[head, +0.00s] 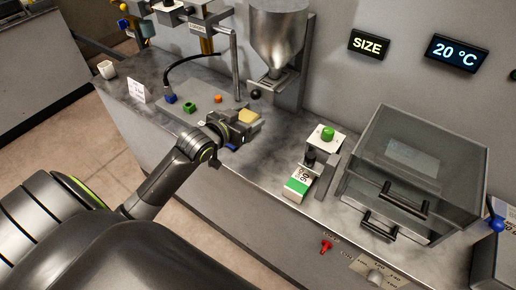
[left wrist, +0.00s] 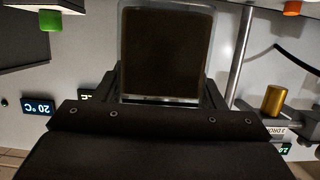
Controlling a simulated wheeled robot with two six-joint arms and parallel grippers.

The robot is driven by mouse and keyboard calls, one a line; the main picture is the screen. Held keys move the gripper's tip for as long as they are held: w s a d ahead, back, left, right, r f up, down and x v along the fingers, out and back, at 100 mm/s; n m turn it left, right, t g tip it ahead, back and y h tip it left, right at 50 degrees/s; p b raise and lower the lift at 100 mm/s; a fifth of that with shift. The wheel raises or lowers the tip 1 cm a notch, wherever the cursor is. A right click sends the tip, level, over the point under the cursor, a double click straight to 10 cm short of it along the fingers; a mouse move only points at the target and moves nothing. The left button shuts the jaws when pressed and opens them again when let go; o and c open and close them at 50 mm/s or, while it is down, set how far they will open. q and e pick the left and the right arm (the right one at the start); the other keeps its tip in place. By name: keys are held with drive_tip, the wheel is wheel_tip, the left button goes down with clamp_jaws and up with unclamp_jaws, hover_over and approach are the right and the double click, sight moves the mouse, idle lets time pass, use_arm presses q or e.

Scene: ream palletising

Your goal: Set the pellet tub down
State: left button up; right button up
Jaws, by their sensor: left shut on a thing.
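My left gripper (head: 240,124) reaches in over the grey counter (head: 265,165) and is shut on the pellet tub (head: 250,117). In the head view the tub shows a tan top between the jaws, and the gripper hides much of the rest. In the left wrist view the tub (left wrist: 165,52) is a clear-walled box with dark contents, held between the two fingers. Whether its base touches the counter cannot be told. My right gripper is not in view.
A metal hopper (head: 277,38) stands behind the tub. Small blue (head: 170,98), green (head: 189,107) and orange (head: 218,98) pieces lie to the left. A green-and-white box (head: 298,184), a green-button unit (head: 328,134) and a clear-lidded cabinet (head: 425,150) stand to the right.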

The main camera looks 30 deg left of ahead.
use_arm(q)
drive_tip(key=shift+w+f, duration=0.1)
drive_tip(key=shift+f, duration=0.2)
drive_tip(key=f, duration=0.4)
drive_tip(key=shift+s+f, duration=0.1)
drive_tip(key=shift+s, duration=0.1)
wheel_tip(320, 180, down, 4)
drive_tip(key=shift+w+b, duration=0.1)
drive_tip(key=shift+b, duration=0.25)
drive_tip(key=shift+f, duration=0.4)
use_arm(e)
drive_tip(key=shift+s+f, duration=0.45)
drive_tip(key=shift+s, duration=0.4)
use_arm(q)
drive_tip(key=shift+f, duration=0.1)
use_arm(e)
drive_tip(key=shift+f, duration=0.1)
use_arm(q)
drive_tip(key=shift+f, duration=0.15)
drive_tip(key=o, duration=1)
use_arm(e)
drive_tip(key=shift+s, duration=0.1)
